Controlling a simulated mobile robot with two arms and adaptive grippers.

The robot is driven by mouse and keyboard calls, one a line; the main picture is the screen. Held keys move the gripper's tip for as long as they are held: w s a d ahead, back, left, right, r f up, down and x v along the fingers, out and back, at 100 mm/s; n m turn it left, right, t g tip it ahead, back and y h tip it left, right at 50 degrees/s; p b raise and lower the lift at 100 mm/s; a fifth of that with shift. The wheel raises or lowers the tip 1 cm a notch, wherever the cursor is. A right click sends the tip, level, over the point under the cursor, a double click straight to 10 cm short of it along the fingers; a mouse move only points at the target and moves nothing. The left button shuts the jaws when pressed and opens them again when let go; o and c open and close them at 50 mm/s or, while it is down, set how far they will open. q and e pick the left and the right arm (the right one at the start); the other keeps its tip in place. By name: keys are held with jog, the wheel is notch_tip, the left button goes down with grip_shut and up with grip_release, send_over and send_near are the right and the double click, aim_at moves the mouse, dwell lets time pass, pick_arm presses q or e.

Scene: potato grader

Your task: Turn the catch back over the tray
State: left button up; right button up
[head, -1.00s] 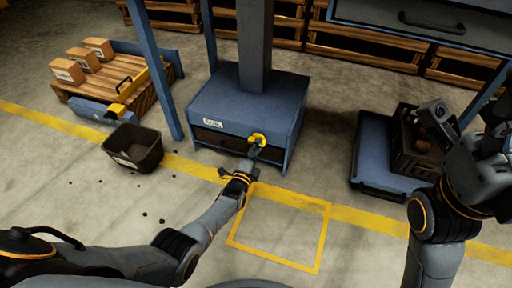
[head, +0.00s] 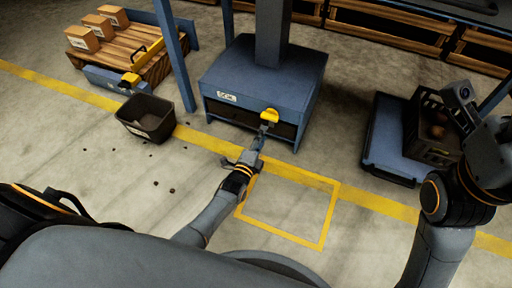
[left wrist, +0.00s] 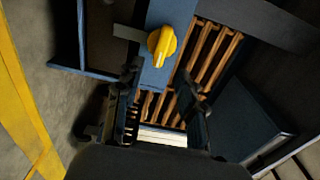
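The yellow catch (head: 269,116) is on the front of the blue cabinet (head: 255,80), over its dark front opening. In the left wrist view the catch (left wrist: 162,45) is a knob on a blue strip, its long side slightly tilted in the picture. Brown slats (left wrist: 212,50) show beside and below it; I cannot tell whether they belong to the tray. My left gripper (head: 262,140) is just in front of the catch, apart from it. Its fingers (left wrist: 163,80) are spread with nothing between them. My right gripper's fingers are hidden behind its wrist at the right.
A dark bin (head: 147,120) stands left of the cabinet, with small lumps on the floor. A pallet with boxes (head: 97,25) is at the back left. A dark crate of potatoes (head: 430,150) sits on a blue platform (head: 385,150) at the right. The yellow-outlined floor area (head: 290,205) is clear.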

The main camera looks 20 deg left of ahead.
pick_arm(q)
jog(key=s, duration=0.5)
dwell(0.4)
